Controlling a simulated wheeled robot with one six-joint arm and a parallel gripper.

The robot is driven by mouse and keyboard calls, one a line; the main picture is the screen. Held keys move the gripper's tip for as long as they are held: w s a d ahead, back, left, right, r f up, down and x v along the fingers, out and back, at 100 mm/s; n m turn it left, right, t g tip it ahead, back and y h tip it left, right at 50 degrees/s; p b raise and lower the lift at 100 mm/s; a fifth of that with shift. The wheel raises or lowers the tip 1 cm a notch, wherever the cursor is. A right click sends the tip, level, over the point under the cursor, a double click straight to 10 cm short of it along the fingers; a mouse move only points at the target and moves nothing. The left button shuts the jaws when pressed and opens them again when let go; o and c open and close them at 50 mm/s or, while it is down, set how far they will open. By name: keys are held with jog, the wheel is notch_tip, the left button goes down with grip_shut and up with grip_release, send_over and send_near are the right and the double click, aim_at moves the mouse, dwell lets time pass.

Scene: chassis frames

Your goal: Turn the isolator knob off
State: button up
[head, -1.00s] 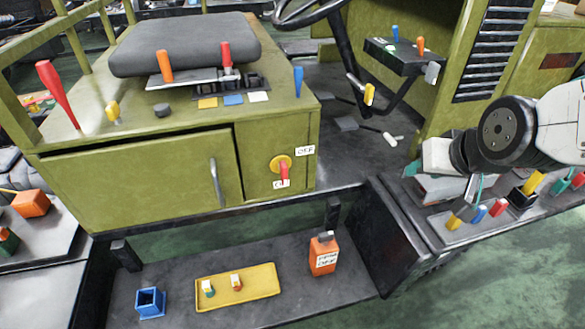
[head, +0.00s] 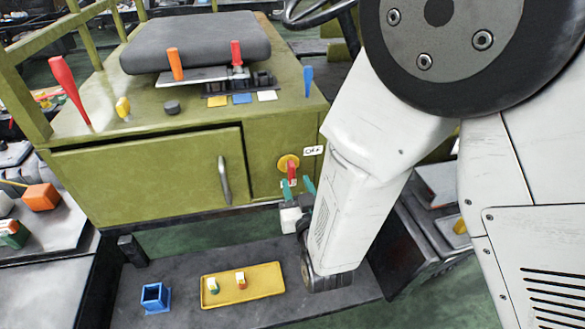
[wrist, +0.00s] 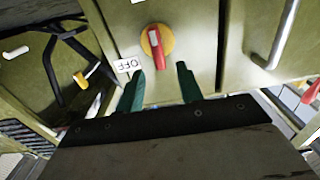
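The isolator knob (head: 290,167) is a red handle on a round yellow plate, on the front of the olive cabinet. In the head view its handle points down, away from the OFF label (head: 313,150) at its upper right. The knob also shows in the wrist view (wrist: 157,42), with the OFF label to its left. My gripper (head: 299,191) is just below the knob in the head view, its two green fingers apart and empty. In the wrist view the fingertips (wrist: 161,71) stand either side of the handle's line, with no clear contact.
The cabinet door handle (head: 224,180) is left of the knob. Levers, including an orange one (head: 175,64) and a blue one (head: 308,80), stand above on the cabinet top. A yellow tray (head: 265,289) and blue open box (head: 154,297) lie on the dark shelf below.

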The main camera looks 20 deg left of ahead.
aim_at(293, 172)
jog(key=x, duration=0.6)
jog(key=shift+w+a, duration=0.1)
jog(key=shift+w, duration=0.3)
grip_shut()
